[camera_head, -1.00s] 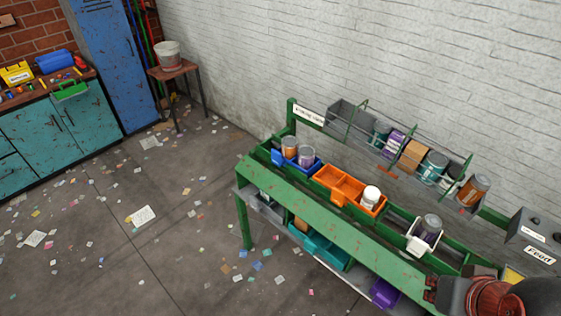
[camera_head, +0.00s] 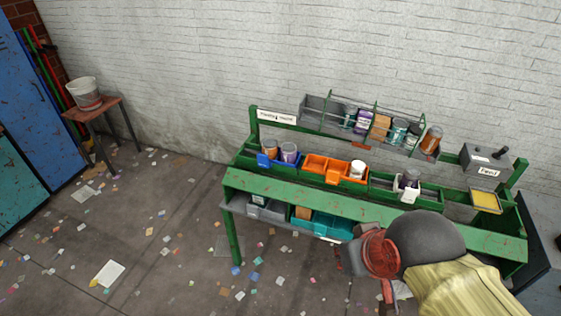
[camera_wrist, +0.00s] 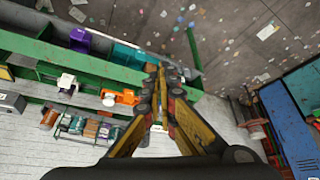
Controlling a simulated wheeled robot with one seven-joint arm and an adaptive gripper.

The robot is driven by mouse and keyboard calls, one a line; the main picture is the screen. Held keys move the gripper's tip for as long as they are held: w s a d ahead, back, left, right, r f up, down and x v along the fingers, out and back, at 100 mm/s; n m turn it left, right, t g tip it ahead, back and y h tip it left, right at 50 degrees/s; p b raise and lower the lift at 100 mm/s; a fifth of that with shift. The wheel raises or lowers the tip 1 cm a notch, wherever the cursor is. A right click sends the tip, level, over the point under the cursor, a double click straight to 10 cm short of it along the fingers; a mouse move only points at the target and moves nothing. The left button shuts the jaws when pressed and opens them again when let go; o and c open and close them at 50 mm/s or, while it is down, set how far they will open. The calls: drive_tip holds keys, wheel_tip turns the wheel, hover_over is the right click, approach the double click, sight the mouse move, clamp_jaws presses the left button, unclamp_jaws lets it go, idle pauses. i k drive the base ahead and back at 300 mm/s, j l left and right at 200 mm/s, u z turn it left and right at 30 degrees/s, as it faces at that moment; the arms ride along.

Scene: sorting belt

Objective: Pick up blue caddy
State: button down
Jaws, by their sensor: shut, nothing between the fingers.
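The blue caddy (camera_head: 266,161) stands at the left end of the green bench in the head view, with two cans in it, one orange-topped and one purple. In the wrist view I cannot make it out; my gripper seems to cover that part of the bench. My gripper (camera_wrist: 161,72) shows in the wrist view with its yellow and black fingers closed together and nothing between them. It is above the bench's left part, clear of the caddy as far as I can see. In the head view my arm fills the lower right and the fingers do not show.
A wire rack (camera_head: 330,108) of cans hangs behind. A teal bin (camera_head: 330,224) sits on the lower shelf. Open littered floor lies left.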

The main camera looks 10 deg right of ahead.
sight(264, 160)
drive_tip(key=z, duration=0.7)
drive_tip(key=i+j+z, duration=0.15)
drive_tip(key=j+z, duration=0.3)
drive_tip(key=j, duration=0.15)
drive_tip(key=j+z, duration=0.4)
drive_tip(key=j, duration=0.2)
drive_tip(key=j+z, duration=0.45)
drive_tip(key=j, duration=0.65)
drive_tip(key=k+j, duration=0.15)
drive_tip(key=j, duration=0.3)
drive_tip(key=j+z, duration=0.1)
drive_tip(key=j, duration=0.35)
drive_tip(key=k+j, duration=0.15)
drive_tip(key=j, duration=0.7)
drive_tip(key=k+j+z, duration=0.1)
drive_tip(key=j, duration=0.35)
drive_tip(key=k, duration=0.05)
